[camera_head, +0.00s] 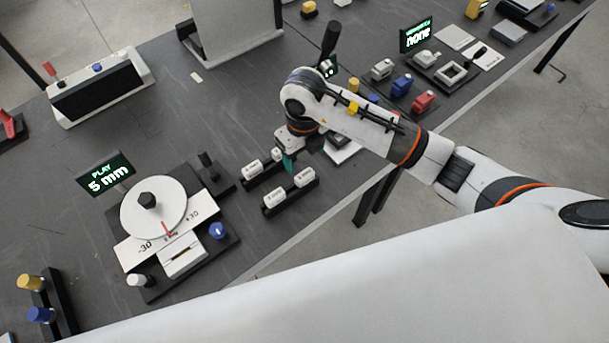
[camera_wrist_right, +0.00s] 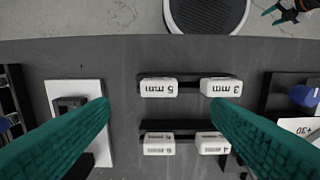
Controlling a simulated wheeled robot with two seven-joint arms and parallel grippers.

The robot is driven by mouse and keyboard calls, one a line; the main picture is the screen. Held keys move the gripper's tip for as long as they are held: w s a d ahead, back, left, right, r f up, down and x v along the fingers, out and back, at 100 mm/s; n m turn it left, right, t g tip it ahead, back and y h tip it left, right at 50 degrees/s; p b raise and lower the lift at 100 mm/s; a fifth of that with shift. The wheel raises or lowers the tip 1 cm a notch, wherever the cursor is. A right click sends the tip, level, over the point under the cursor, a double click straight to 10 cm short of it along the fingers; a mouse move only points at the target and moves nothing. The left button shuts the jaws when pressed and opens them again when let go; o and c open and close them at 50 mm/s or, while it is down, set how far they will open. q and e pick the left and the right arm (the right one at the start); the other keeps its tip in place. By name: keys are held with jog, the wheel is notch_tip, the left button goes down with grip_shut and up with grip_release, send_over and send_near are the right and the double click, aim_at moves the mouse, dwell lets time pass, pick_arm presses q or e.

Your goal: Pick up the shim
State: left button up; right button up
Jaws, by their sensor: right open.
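Several white block shims stand in two dark racks. In the right wrist view the near-top rack (camera_wrist_right: 189,81) holds a shim marked 5 mm (camera_wrist_right: 158,87) and one marked 3 mm (camera_wrist_right: 221,87). Two more shims (camera_wrist_right: 158,144) (camera_wrist_right: 212,143) sit in the other rack, their labels too small to read. In the head view, shims (camera_head: 273,199) (camera_head: 304,177) show in the front rack. My right gripper (camera_head: 287,161) is over the racks, its teal fingers (camera_wrist_right: 160,104) wide apart and empty. My left gripper (camera_wrist_right: 275,15) seems to show small at the wrist view's top right.
A dial gauge (camera_head: 153,206) with a sign (camera_head: 106,176) reading "PLAY 5 mm" stands left of the racks. A small black post (camera_head: 208,160) stands between them. A white plate (camera_wrist_right: 80,110) lies beside the racks in the wrist view. Coloured blocks (camera_head: 402,84) stand further right.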

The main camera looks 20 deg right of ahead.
aim_at(305, 174)
notch_tip(305, 174, down, 4)
jog(key=shift+r+p, duration=0.25)
jog(key=shift+p, duration=0.1)
jog(key=shift+f+p, duration=0.4)
jog(key=shift+f, duration=0.15)
notch_tip(305, 174, down, 4)
jog(key=shift+d+r+p, duration=0.1)
jog(key=shift+r+p, duration=0.1)
jog(key=shift+p, duration=0.45)
jog(key=shift+w+f, duration=0.1)
jog(key=shift+f, duration=0.35)
jog(key=shift+c, duration=0.2)
jog(key=c, duration=1)
